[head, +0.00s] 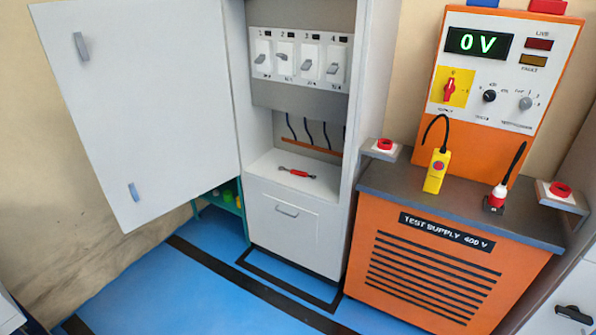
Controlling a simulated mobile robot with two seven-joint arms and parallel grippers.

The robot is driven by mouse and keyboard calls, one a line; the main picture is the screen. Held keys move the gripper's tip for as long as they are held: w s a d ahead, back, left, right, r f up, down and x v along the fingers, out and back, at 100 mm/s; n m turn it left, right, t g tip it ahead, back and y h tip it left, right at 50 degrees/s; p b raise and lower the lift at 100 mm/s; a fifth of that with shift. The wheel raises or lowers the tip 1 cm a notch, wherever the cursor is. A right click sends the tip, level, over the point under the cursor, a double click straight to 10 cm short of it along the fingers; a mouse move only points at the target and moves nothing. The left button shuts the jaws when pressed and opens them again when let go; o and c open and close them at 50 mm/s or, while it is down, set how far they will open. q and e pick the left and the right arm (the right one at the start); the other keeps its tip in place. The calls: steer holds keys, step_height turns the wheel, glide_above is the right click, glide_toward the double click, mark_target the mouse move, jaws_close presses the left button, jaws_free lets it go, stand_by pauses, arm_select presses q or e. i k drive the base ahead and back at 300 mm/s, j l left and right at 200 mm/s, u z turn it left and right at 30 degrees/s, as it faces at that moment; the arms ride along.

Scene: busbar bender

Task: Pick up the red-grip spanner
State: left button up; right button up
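The red-grip spanner (297,172) lies flat on the white shelf (272,166) inside the open cabinet, below the row of switches. Its red handle is in the middle and its dark metal ends point left and right. Nothing touches it from above. Neither of my grippers shows in the head view.
The cabinet door (140,110) stands open to the left. Dark cables (308,130) hang behind the spanner. The orange test supply (430,260) stands to the right, with a yellow pendant (436,171) and a red-white plug (496,197) on top. Blue floor (190,300) in front is clear.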

mark_target(294, 173)
steer(key=i+j+z, duration=0.1)
steer(key=z, duration=0.7)
steer(key=i+j+z, duration=0.55)
steer(key=j, duration=0.3)
steer(key=i+j, duration=0.15)
steer(key=j, duration=0.15)
steer(key=i+j+z, duration=0.1)
steer(key=j, duration=0.25)
steer(key=i+j, duration=0.35)
steer(key=j, duration=0.3)
steer(key=i+j+z, duration=0.1)
steer(key=j, duration=0.25)
steer(key=i+j, duration=0.2)
steer(key=j, duration=0.15)
steer(key=i, duration=0.5)
